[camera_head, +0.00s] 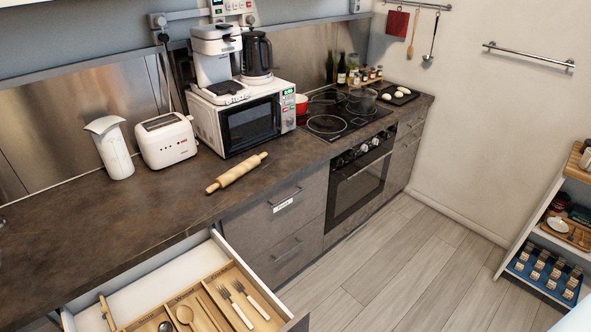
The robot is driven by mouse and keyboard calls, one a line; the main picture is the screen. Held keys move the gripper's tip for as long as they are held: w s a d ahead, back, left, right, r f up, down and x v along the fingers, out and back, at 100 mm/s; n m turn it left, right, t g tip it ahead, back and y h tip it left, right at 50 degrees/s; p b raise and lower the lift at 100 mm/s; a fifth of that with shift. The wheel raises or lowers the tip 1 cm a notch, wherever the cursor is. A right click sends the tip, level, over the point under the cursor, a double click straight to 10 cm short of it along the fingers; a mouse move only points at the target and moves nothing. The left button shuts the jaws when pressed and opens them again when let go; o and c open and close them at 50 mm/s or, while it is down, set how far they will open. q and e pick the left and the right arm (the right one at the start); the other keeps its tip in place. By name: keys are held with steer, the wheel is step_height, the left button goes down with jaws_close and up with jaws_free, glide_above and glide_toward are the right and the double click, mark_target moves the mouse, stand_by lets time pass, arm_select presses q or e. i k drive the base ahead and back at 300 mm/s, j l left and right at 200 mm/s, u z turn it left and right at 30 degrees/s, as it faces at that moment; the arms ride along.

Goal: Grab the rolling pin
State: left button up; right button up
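A light wooden rolling pin (237,173) lies on the dark brown countertop (160,217), in front of the microwave and close to the counter's front edge. It lies at a slant, its right end farther back than its left end. Nothing covers it. Neither my left nor my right gripper shows in the head view.
A drawer (152,279) with cutlery stands open below the counter. A white microwave (247,116), a toaster (167,140) and a white pitcher (110,148) stand behind the pin. The stove (335,118) is to the right. The counter left of the pin is clear.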

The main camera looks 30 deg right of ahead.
mark_target(223, 181)
steer(key=z, duration=0.55)
steer(key=i+l+u, duration=0.1)
steer(key=u, duration=0.3)
steer(key=i+l+u, duration=0.1)
steer(key=l+u, duration=0.15)
steer(key=u, duration=0.2)
steer(key=l+u, duration=0.2)
steer(key=u, duration=0.2)
steer(key=l+u, duration=0.5)
steer(key=l, duration=0.55)
steer(key=l+u, duration=0.1)
steer(key=l, duration=0.6)
steer(key=k+l+u, duration=0.1)
steer(key=l, duration=0.6)
steer(key=k+l+u, duration=0.1)
steer(key=l, duration=0.6)
